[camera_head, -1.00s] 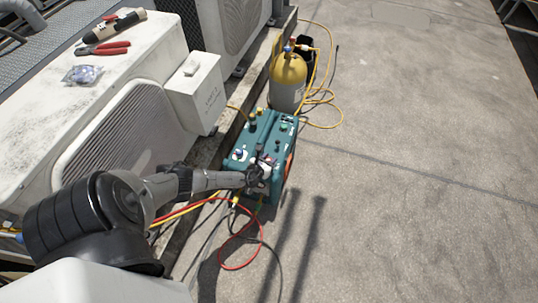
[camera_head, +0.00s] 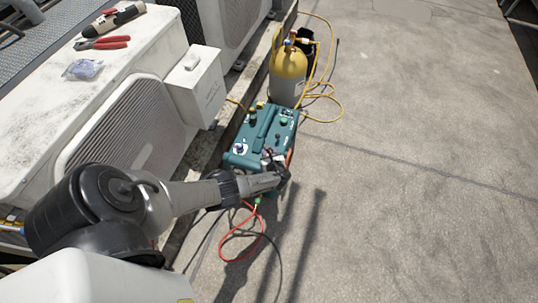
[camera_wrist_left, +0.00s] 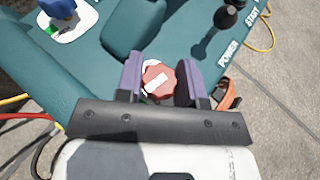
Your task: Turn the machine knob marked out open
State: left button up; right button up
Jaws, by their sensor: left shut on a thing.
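The teal machine (camera_head: 262,133) stands on the roof floor, with knobs and a handle on top. My left gripper (camera_head: 272,160) is over its near right corner. In the left wrist view my left gripper (camera_wrist_left: 159,82) has its two purple fingers on either side of a red knob (camera_wrist_left: 163,73) with a white bar on its face, and is shut on it. A blue knob (camera_wrist_left: 60,8) on a white plate shows at upper left. POWER and START are lettered at the right. I cannot read an "out" mark. My right gripper is not in view.
A yellow-topped tank (camera_head: 288,68) with yellow hoses stands behind the machine. A red hose (camera_head: 224,240) and dark hoses loop on the floor in front. White condenser units (camera_head: 130,120) line the left, with pliers (camera_head: 103,43) on top. Open concrete lies right.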

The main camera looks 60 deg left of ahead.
pick_arm(q)
jog(key=shift+n+g+b, duration=0.3)
jog(key=shift+n+g, duration=0.3)
jog(key=shift+g, duration=0.1)
jog(key=o, duration=0.9)
